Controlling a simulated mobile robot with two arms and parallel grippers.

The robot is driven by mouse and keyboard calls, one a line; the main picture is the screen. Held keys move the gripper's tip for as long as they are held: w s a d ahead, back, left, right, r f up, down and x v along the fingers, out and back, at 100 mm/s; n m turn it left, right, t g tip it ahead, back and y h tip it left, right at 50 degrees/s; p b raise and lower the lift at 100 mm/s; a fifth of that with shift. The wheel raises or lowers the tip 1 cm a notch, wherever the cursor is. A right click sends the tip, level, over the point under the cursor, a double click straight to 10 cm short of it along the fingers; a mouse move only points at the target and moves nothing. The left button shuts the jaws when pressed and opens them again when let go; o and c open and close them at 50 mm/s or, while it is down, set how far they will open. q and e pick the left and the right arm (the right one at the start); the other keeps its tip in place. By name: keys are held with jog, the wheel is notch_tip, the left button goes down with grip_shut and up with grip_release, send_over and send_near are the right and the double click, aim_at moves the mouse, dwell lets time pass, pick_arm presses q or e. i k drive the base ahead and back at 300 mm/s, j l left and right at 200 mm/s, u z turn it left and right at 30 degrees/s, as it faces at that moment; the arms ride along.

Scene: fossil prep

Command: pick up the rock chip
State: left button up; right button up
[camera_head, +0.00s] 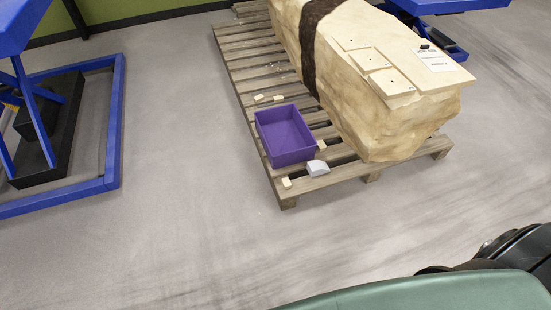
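Several small pieces lie on the wooden pallet (245,60). A light grey, angular chip (318,168) lies at its front edge, near the purple bin. Small beige chips lie at the front corner (287,183), beside the bin's right corner (321,145), and behind the bin (278,98) and (259,98). I cannot tell which of these is the rock chip meant. Neither of my grippers shows in the head view.
An open purple bin (287,157) stands on the pallet's front left. A large tan block (365,125) with a dark band (310,45) fills the pallet's right side. Blue-framed stands (115,130) are at left and back right (455,52). The grey floor in front is clear.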

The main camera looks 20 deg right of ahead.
aim_at(286, 181)
jog(key=i, duration=0.95)
jog(key=i+z, duration=0.1)
jog(key=i, duration=0.85)
jog(key=i+j, duration=0.15)
jog(key=i, duration=0.8)
jog(key=i+j, duration=0.1)
jog(key=i, duration=0.9)
jog(key=i+z, duration=0.1)
jog(key=z, duration=1.8)
